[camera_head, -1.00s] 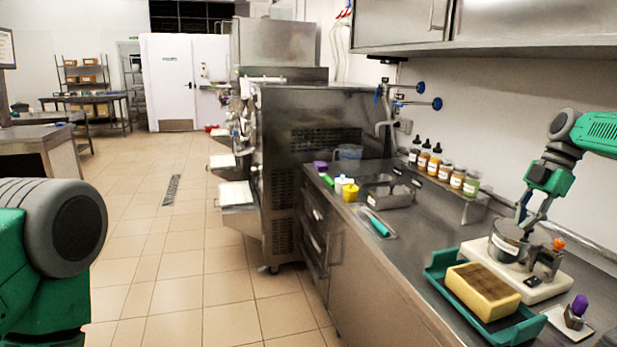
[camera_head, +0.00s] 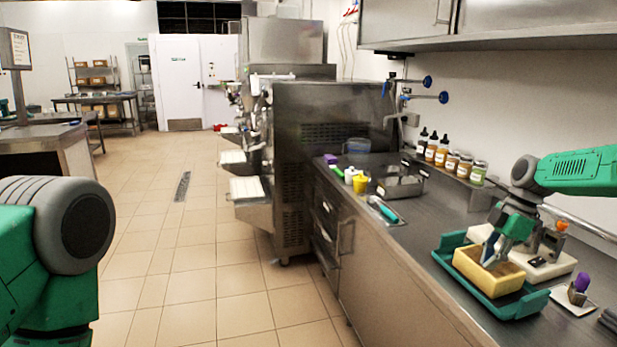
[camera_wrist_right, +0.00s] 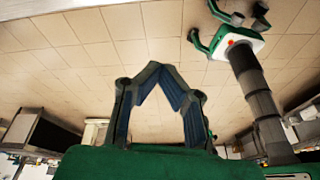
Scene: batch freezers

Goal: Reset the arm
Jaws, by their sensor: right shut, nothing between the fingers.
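My right arm comes in from the right in the head view. Its gripper (camera_head: 491,262) points down at the yellow block-shaped container (camera_head: 511,279), in front of its upper part. I cannot tell if it touches. In the right wrist view the same gripper (camera_wrist_right: 153,68) has its two dark fingers meeting at the tips, with nothing between them. My left gripper is not in view; only a green and grey part of my left arm shows at the left edge of the head view.
The yellow container sits in a teal tray (camera_head: 527,304) on the steel counter (camera_head: 400,232). Behind is a white-based device (camera_head: 555,268); a purple-topped item (camera_head: 580,285) stands at right. Bottles (camera_head: 431,148), jars and a steel bin (camera_head: 399,184) are farther back. Tiled floor (camera_head: 200,270) lies clear at left.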

